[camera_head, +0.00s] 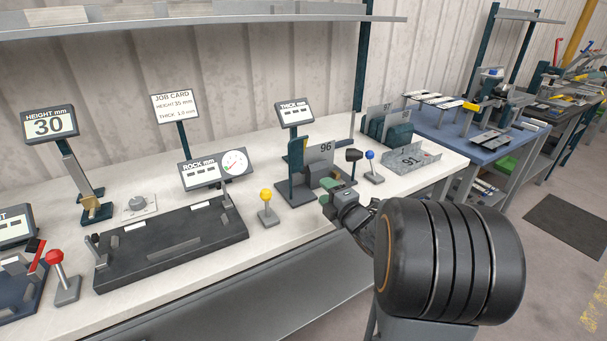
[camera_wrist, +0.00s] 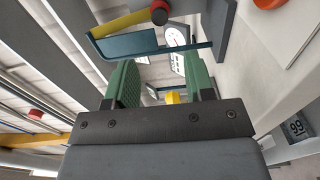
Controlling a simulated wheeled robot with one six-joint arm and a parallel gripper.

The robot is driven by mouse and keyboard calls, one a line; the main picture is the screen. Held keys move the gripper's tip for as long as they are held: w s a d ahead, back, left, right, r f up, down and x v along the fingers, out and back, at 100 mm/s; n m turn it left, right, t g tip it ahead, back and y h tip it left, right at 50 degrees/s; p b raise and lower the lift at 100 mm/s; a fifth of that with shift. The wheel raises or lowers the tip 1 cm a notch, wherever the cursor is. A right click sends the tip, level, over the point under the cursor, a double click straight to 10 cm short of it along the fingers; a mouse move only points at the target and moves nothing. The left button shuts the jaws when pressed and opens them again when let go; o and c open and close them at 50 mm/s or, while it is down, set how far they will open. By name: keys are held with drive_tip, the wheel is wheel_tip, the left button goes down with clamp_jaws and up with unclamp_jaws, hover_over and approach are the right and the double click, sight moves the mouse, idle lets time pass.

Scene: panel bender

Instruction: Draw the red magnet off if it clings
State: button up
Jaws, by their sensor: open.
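My gripper (camera_head: 327,192) is open, with its green fingers by the station that holds an upright plate marked 96 (camera_head: 320,156). In the wrist view the two green fingers (camera_wrist: 161,82) stand apart, with no part gripped between them. I cannot tell for sure which red thing is the magnet. A red slanted piece (camera_head: 36,258) sits on the fixture at far left. The wrist view shows a red round piece (camera_wrist: 36,114) at left and an orange-red one at top right.
A red-knobbed lever (camera_head: 55,258), a yellow-knobbed lever (camera_head: 266,197) and a blue-knobbed lever (camera_head: 370,156) stand on the white bench. A black rocking plate (camera_head: 172,247) lies left of my gripper.

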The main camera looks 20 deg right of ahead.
sight(304, 171)
drive_tip(key=w, duration=0.4)
drive_tip(key=w+a+p, duration=0.1)
drive_tip(key=w, duration=0.8)
drive_tip(key=shift+a+p, duration=0.3)
drive_tip(key=shift+c, duration=0.2)
clamp_jaws()
